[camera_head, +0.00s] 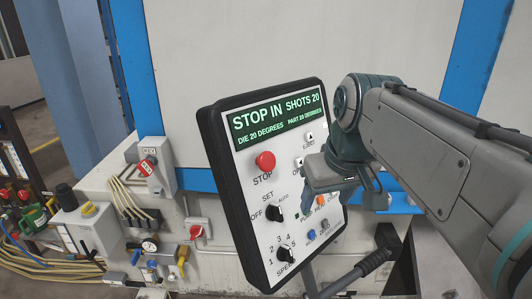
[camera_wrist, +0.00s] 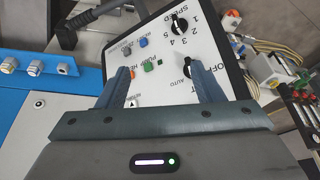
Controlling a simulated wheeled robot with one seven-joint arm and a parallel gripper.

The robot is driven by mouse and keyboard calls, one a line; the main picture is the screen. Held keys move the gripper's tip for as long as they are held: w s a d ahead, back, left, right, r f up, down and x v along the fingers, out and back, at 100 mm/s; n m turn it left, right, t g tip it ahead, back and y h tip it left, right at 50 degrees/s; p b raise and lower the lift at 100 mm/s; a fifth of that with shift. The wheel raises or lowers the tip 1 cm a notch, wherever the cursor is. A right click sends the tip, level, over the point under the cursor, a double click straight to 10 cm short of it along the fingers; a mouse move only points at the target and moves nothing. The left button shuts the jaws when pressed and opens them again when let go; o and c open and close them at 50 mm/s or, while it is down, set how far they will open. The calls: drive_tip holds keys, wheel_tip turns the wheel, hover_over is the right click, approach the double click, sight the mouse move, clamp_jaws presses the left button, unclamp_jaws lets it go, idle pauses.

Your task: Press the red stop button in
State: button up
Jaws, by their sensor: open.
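The red stop button (camera_head: 265,161) is a round red mushroom head on the upper left of the tilted control panel (camera_head: 228,172). STOP is printed below it. The panel's green display (camera_head: 278,118) reads "STOP IN" and "SHOTS 20". My gripper (camera_head: 326,190) is in front of the right half of the panel, to the right of the button and a little lower, apart from it. In the wrist view my gripper (camera_wrist: 160,72) is open, with nothing between its fingers. The red button is not visible in the wrist view.
The SET knob (camera_head: 275,212) and speed knob (camera_head: 285,254) are on the panel below the button. Small coloured buttons at its lower right are partly hidden by my gripper. Left of the panel are a switch box (camera_head: 151,160) and yellow cables (camera_head: 124,200). A white wall stands behind.

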sight(268, 159)
drive_tip(key=w+a+r+n+y, duration=0.1)
drive_tip(key=w+a+r+n, duration=0.25)
drive_tip(key=r, duration=0.35)
drive_tip(key=w+a+r+n+y, duration=0.1)
drive_tip(key=w+a+r+n, duration=0.2)
drive_tip(key=r, duration=0.5)
drive_tip(key=shift+m, duration=0.55)
drive_tip(key=x, duration=1.4)
drive_tip(key=shift+a, duration=0.2)
drive_tip(key=shift+g, duration=0.3)
